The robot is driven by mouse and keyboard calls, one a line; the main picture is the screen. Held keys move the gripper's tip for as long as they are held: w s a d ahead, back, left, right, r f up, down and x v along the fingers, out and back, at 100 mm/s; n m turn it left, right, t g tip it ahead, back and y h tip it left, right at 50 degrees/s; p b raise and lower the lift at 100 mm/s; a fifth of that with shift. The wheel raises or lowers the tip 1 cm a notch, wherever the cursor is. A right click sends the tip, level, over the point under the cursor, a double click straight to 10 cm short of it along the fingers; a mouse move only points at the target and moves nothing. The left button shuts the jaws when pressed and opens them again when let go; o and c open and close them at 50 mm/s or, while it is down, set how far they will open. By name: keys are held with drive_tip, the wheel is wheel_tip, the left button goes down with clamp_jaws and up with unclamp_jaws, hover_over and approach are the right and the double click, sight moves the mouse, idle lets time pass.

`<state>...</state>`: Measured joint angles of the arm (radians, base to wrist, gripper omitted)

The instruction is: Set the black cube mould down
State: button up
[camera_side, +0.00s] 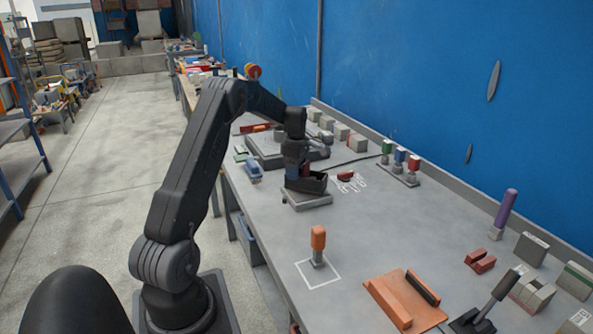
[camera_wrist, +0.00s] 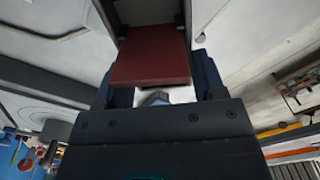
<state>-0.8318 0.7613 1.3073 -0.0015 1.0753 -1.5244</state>
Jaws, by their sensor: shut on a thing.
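In the side view the black cube mould (camera_side: 314,184) is an open-topped dark box. It is at or just above a light grey square plate (camera_side: 306,201) on the bench; I cannot tell whether it touches the plate. My gripper (camera_side: 303,171) points down and is shut on the mould at its left part. In the wrist view a dark red block-like face (camera_wrist: 150,64) shows between the dark parts of my gripper (camera_wrist: 155,95). The mould cannot be clearly made out there.
A grey machine base (camera_side: 262,150) stands behind the plate. A small red part (camera_side: 345,176) lies to its right, and a blue part (camera_side: 254,171) to its left. An orange-handled tool (camera_side: 318,240) stands in a white outlined square in front.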

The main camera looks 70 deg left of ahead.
drive_tip(key=shift+f, duration=0.3)
drive_tip(key=o, duration=1)
wheel_tip(320, 180, up, 12)
drive_tip(key=d+r+m+t, duration=0.1)
drive_tip(key=d+r+m, duration=0.3)
drive_tip(key=d, duration=0.3)
drive_tip(key=d+r+m, duration=0.3)
drive_tip(key=d, duration=0.4)
drive_tip(key=s+d+r+m+t, duration=0.1)
drive_tip(key=s+d+m+t, duration=0.1)
drive_tip(key=s+d+m, duration=0.7)
drive_tip(key=s+d+r+m+t, duration=0.15)
drive_tip(key=d+m, duration=0.25)
drive_tip(key=d, duration=0.9)
drive_tip(key=s+d+f+m, duration=0.1)
drive_tip(key=s+m, duration=0.1)
drive_tip(key=s, duration=0.1)
drive_tip(key=s+d+f+m, duration=0.2)
drive_tip(key=s, duration=0.1)
drive_tip(key=s+d+f+m+t, duration=0.1)
drive_tip(key=s+d+f+m, duration=0.1)
drive_tip(key=s+m, duration=0.1)
drive_tip(key=shift+d, duration=0.1)
